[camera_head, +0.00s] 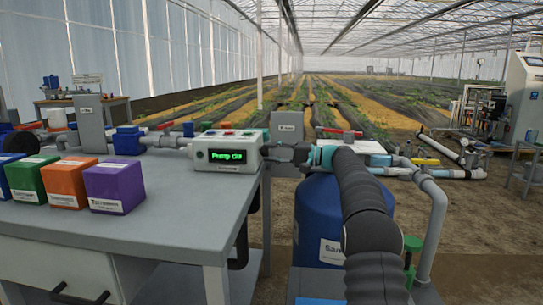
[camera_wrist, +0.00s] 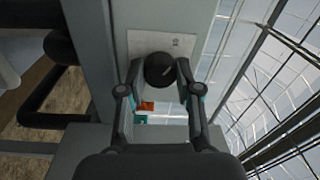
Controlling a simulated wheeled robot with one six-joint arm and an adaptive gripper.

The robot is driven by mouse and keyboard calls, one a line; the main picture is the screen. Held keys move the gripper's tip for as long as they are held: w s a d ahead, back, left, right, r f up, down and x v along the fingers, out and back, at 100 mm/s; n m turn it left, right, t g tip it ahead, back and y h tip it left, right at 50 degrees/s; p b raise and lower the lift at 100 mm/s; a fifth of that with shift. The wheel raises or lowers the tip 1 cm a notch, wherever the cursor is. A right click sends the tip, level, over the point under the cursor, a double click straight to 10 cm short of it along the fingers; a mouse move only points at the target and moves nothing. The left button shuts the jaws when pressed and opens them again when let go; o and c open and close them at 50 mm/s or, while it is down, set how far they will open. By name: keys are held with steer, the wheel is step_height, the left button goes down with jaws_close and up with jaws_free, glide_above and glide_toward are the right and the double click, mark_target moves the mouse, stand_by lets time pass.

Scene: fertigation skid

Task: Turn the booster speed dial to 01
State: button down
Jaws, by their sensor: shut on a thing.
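The booster speed dial (camera_wrist: 160,69) is a round black knob with a pale pointer line, in the upper middle of the wrist view. The line tilts up and to the right. The dial sits on a grey panel, over a pale label plate (camera_wrist: 186,41) whose marks are too small to read. My gripper (camera_wrist: 160,73) has its two fingers on either side of the dial and is shut on it. In the head view my gripper (camera_head: 301,153) is at the end of my arm, beside the grey post box (camera_head: 286,128); the dial is hidden there.
A white controller (camera_head: 226,152) with a green display reading "Pump" and unclear characters stands left of my gripper. Green, orange and purple boxes (camera_head: 115,185) stand on the grey bench (camera_head: 150,225). A blue tank (camera_head: 318,215) and grey pipes (camera_head: 433,215) flank my arm.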

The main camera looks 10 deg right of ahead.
stand_by(0.3)
steer(key=c, duration=0.8)
jaws_free()
steer(key=v, duration=1.2)
